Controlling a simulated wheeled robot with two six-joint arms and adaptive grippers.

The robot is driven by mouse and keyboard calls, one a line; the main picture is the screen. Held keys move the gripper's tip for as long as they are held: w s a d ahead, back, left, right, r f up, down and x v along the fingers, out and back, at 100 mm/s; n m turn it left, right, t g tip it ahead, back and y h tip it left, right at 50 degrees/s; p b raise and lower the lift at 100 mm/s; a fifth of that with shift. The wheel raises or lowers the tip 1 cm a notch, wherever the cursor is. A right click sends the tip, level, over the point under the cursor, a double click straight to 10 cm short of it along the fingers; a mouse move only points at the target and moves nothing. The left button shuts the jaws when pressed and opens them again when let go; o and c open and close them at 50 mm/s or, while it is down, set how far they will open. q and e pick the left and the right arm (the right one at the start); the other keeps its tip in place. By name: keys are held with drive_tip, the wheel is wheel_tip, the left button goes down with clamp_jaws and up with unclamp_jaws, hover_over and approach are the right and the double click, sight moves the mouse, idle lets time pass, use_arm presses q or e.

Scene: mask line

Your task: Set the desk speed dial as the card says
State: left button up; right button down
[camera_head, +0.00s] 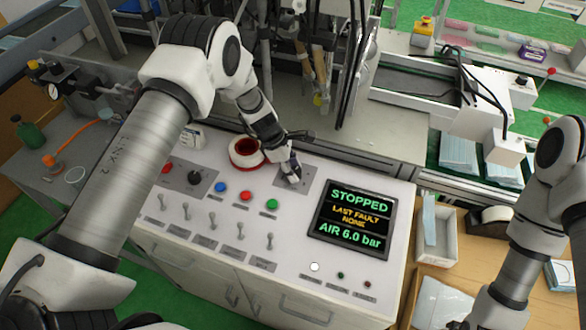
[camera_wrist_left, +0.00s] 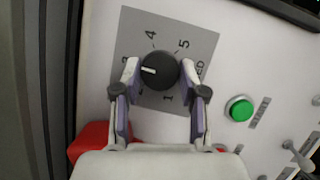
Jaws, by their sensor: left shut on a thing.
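The speed dial (camera_wrist_left: 160,67) is a round black knob on a grey plate (camera_wrist_left: 204,42) marked with numbers. Its white pointer mark faces left in the left wrist view. The 1, 4 and 5 show; my finger covers part of the scale at the left, so I cannot read the pointed number. My left gripper (camera_wrist_left: 159,78) is shut on the dial, one finger on each side; in the head view it (camera_head: 290,173) hides most of the knob. A small white card (camera_head: 191,137) stands at the desk's back left, its text unreadable. My right gripper is out of view.
A screen (camera_head: 352,218) reads STOPPED, LAST FAULT NONE, AIR 6.0 bar. Blue, red and green buttons (camera_head: 246,196) and several toggle switches (camera_head: 212,220) lie left of it. A red-and-white roll (camera_head: 246,152) sits beside my left gripper. Another black knob (camera_head: 195,177) is further left.

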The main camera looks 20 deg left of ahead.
use_arm(q)
drive_tip(key=shift+f, duration=0.1)
drive_tip(key=m+g+b, duration=0.1)
drive_tip(key=m+b, duration=0.1)
drive_tip(key=m, duration=0.1)
drive_tip(key=m+g+b, duration=0.1)
drive_tip(key=m+b, duration=0.1)
drive_tip(key=shift+w+f+m, duration=0.1)
drive_tip(key=shift+f+m, duration=0.1)
drive_tip(key=shift+m, duration=0.2)
drive_tip(key=shift+w+m+g+y+b, duration=0.1)
drive_tip(key=shift+m+g+y+b, duration=0.35)
drive_tip(key=shift+m+b, duration=0.7)
drive_tip(key=shift+d+r+m+g+y+b, duration=0.15)
drive_tip(key=shift+m+g+b, duration=0.2)
drive_tip(key=shift+m, duration=0.5)
drive_tip(key=shift+a+m+g+y+b, duration=0.1)
drive_tip(key=shift+m+g+b, duration=0.25)
drive_tip(key=shift+m, duration=0.45)
drive_tip(key=o, duration=1.1)
drive_tip(key=shift+o, duration=0.2)
drive_tip(key=shift+w, duration=0.1)
drive_tip(key=shift+r, duration=0.15)
